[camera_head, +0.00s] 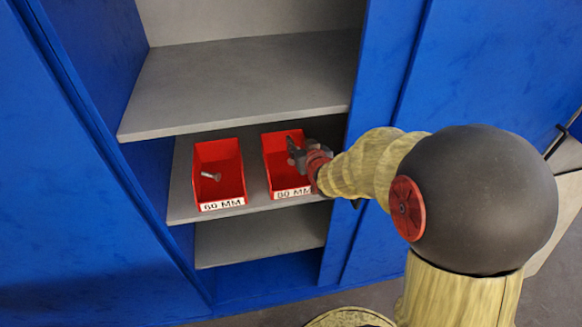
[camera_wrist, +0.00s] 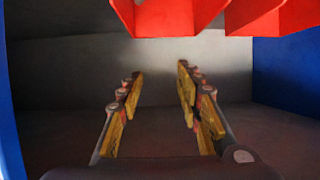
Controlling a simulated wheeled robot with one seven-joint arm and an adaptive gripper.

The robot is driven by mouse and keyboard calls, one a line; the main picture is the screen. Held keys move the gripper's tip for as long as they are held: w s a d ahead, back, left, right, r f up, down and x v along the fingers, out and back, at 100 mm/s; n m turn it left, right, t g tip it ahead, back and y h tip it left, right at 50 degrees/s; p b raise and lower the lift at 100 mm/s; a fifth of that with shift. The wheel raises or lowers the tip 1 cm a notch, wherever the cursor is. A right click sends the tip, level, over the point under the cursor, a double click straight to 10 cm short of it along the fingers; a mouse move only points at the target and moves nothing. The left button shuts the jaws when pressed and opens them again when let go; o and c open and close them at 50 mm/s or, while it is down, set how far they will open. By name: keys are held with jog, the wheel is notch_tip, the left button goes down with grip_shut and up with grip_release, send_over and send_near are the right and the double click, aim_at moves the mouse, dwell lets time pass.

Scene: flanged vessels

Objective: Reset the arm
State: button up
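My gripper (camera_head: 297,154) is at the right red bin (camera_head: 292,184) in the head view, overlapping its right side. I cannot tell whether it is over the bin or inside its rim. In the wrist view my gripper (camera_wrist: 160,82) has its two yellowish fingers apart, with nothing visible between them. My arm reaches in from the right and hides part of the shelf and the bin's right edge.
The left red bin (camera_head: 207,152), labelled 60 MM, holds a grey bolt (camera_head: 211,176). The right bin's label seems to read 80 MM. Both stand on a grey shelf (camera_head: 180,200) in a blue cabinet (camera_head: 90,190). The upper shelf (camera_head: 240,85) above is empty.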

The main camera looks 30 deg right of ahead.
jog(key=shift+v, duration=1.2)
jog(key=s+a+f+g+y, duration=0.1)
jog(key=s+f+g, duration=0.3)
jog(key=s, duration=0.3)
jog(key=s+a+f+g, duration=0.2)
jog(key=s+f+g, duration=0.15)
jog(key=s, duration=0.25)
jog(key=s+a+r+n+y+b, duration=0.1)
jog(key=s+a+r+n+y, duration=0.1)
jog(key=s+a+r, duration=1.1)
jog(key=shift+s+a+r+n+b, duration=0.35)
jog(key=shift+s+a+n+b, duration=0.05)
jog(key=shift+s, duration=0.2)
jog(key=shift+d, duration=0.1)
